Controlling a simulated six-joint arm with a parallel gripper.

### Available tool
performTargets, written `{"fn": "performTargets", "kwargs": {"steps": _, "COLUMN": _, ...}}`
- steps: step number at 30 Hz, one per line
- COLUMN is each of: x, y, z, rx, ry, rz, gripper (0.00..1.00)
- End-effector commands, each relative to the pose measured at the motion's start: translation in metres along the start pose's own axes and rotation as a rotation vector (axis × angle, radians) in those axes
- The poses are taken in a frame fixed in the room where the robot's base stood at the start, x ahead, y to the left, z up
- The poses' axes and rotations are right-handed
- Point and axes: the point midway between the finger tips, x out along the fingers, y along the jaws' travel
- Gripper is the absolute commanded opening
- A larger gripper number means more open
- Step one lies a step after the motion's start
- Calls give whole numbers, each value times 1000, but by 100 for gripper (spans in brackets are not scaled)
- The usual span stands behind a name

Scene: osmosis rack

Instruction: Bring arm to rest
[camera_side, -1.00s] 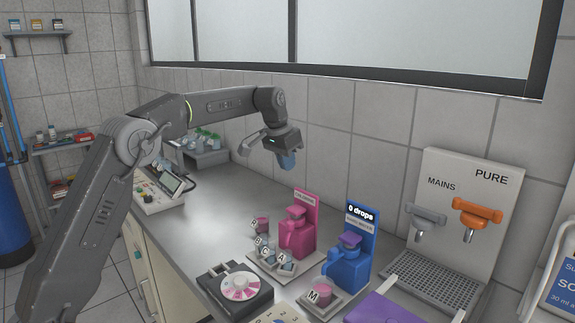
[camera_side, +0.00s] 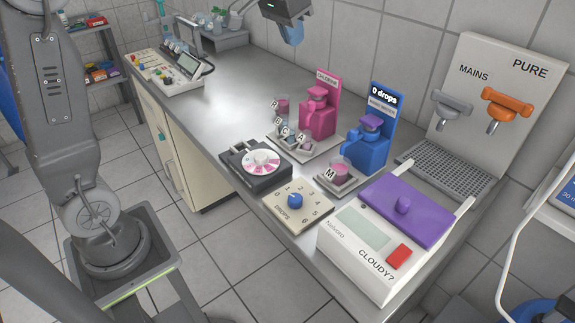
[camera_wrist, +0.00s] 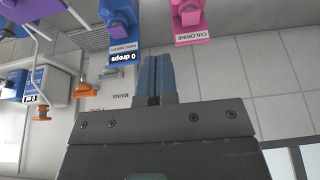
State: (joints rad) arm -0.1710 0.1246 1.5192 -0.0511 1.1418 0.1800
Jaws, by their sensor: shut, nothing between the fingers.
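My gripper (camera_side: 291,36) is at the top of the side view, above the back part of the grey bench (camera_side: 232,92). Its blue fingers point down and hold nothing. In the wrist view its two blue fingers (camera_wrist: 155,80) are side by side and shut. My gripper is clear of the pink chlorine bottle (camera_side: 317,115) and the blue bottle (camera_side: 366,148) with the "0 drops" sign. Most of my upper arm is cut off by the top edge of the side view.
Small cups, a colour-disc box (camera_side: 257,165), a drops dial (camera_side: 298,206) and a purple-lidded meter (camera_side: 365,248) stand along the bench. Mains and pure taps (camera_side: 507,108) are on a panel at right. A control box (camera_side: 170,72) is at back left. The bench middle is clear.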

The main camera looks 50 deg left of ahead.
Motion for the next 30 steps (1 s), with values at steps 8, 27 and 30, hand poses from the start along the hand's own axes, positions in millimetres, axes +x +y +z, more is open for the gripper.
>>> {"fn": "performTargets", "kwargs": {"steps": 8, "x": -34, "y": 45, "z": 123, "rx": 3, "ry": 69, "rz": 1, "gripper": 0}}
{"fn": "performTargets", "kwargs": {"steps": 27, "x": -6, "y": 69, "z": 264, "rx": 0, "ry": 133, "rz": 14, "gripper": 0}}
{"fn": "performTargets", "kwargs": {"steps": 30, "x": -6, "y": 69, "z": 264, "rx": 0, "ry": 133, "rz": 14, "gripper": 0}}
